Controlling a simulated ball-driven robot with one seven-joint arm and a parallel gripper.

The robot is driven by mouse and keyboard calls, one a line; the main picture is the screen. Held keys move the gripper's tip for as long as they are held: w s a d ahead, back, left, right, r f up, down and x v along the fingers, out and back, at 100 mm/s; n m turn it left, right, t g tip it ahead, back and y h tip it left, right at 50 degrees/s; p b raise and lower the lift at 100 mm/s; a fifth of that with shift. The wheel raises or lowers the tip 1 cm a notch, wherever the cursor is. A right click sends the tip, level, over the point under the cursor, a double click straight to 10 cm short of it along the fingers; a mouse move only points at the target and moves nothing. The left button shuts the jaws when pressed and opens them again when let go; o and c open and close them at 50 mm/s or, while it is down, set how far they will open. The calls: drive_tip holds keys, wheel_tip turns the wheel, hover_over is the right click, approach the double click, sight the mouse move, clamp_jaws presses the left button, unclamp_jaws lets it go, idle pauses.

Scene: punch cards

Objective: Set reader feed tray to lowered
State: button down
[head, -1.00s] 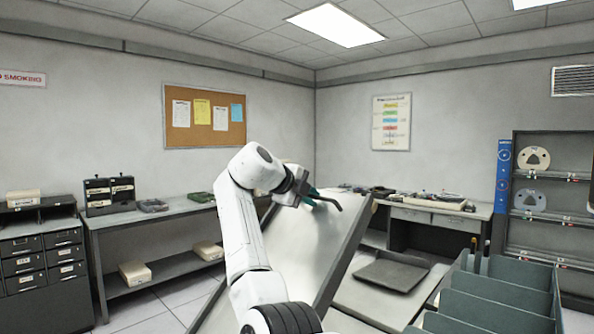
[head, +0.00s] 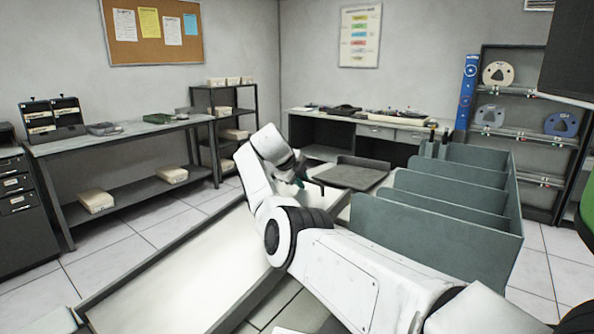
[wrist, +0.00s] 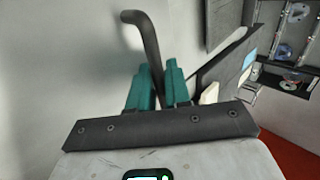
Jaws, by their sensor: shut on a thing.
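The reader feed tray (head: 170,275) is the broad pale panel with a dark rim, at the lower left of the head view. It lies low and close to level; I cannot tell whether it rests on a stop. Its pale surface also fills the left of the wrist view (wrist: 60,70). A dark bent handle (wrist: 148,40) rises between the teal fingers of my gripper (wrist: 155,85). The gripper is shut on this handle. In the head view my gripper (head: 300,180) is at the tray's far right part, mostly hidden behind my own arm.
Green-grey open dividers (head: 440,200) stand close to the right of my arm. A dark flat tray (head: 352,173) lies behind my gripper. A long bench (head: 125,132) runs along the left, with clear tiled floor (head: 140,225) before it. A reel shelf (head: 530,145) stands at the right.

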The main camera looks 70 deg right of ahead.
sight(292, 196)
drive_tip(key=f+b, duration=0.1)
drive_tip(key=f, duration=0.2)
drive_tip(key=f+b, duration=0.2)
drive_tip(key=d+f+b, duration=0.1)
drive_tip(key=f, duration=0.2)
drive_tip(key=shift+s+f+b, duration=0.2)
drive_tip(key=shift+f+b, duration=0.65)
drive_tip(key=shift+f, duration=0.45)
drive_tip(key=shift+a+f, duration=0.1)
drive_tip(key=c, duration=1.3)
unclamp_jaws()
drive_tip(key=v, duration=1)
drive_tip(key=shift+w+d+r, duration=0.1)
drive_tip(key=shift+d+r, duration=0.1)
drive_tip(key=shift+r, duration=0.15)
drive_tip(key=shift+a+r, duration=0.35)
drive_tip(key=shift+r, duration=0.3)
